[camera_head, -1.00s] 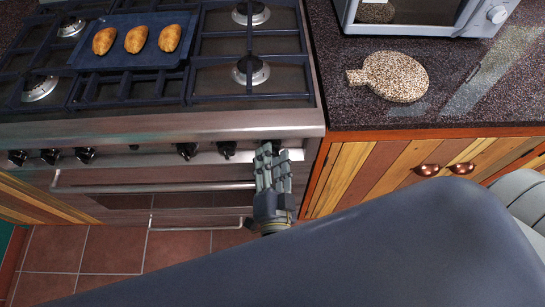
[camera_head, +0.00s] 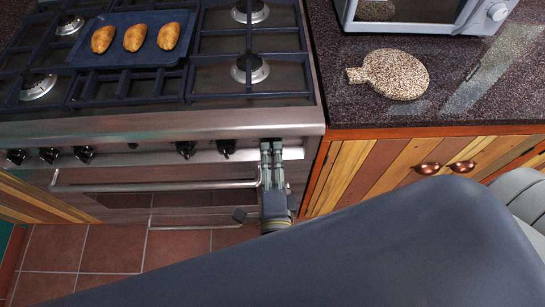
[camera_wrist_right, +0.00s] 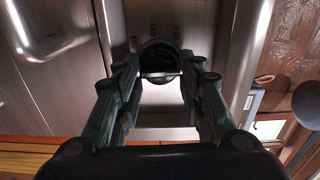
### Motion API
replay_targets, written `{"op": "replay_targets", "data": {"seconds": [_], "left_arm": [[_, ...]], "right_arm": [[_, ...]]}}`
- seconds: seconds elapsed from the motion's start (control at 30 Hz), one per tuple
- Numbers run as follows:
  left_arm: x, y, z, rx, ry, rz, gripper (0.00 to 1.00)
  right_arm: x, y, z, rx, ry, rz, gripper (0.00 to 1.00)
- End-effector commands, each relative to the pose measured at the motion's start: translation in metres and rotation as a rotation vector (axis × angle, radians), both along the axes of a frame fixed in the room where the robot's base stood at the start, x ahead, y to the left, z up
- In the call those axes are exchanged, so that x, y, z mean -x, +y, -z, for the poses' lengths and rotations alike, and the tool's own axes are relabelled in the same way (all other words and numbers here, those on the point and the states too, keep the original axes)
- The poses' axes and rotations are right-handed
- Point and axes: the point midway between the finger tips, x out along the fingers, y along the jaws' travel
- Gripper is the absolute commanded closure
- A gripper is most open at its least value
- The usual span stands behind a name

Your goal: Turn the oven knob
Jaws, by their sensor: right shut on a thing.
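The oven's steel front panel (camera_head: 110,131) carries a row of black knobs, with one black knob (camera_head: 226,148) just left of my right gripper (camera_head: 271,148). My right gripper reaches up to the panel's right end and hides the rightmost knob in the head view. In the right wrist view, that round dark knob (camera_wrist_right: 159,59) sits between the fingertips of my right gripper (camera_wrist_right: 165,72), with dial numbers on the steel beside it. The fingers are shut on the knob. My left gripper is in neither view.
The oven door handle (camera_head: 155,186) runs below the knobs, left of my right gripper. A blue tray (camera_head: 110,60) with three pastries is on the stove. A speckled round board (camera_head: 396,75) lies on the counter near the microwave (camera_head: 410,12).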

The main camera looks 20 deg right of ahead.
Motion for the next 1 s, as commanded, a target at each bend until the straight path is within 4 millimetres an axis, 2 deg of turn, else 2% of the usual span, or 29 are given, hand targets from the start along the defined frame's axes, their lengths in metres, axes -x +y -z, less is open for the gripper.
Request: {"op": "replay_targets", "data": {"seconds": [0.67,0.7,0.77,1.0], "left_arm": [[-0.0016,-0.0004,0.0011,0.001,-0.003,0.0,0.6],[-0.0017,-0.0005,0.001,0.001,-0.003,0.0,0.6],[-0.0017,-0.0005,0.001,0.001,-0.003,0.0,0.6],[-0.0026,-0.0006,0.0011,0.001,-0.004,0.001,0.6]], "right_arm": [[-0.0014,0.0001,-0.0019,-0.058,-0.021,0.0,0.88],[-0.0014,0.0001,-0.0019,-0.058,-0.021,0.0,0.55],[-0.0013,0.0,-0.0018,-0.058,-0.021,0.0,0.44],[-0.0005,0.0001,-0.0008,-0.056,-0.018,0.0,0.44]]}}
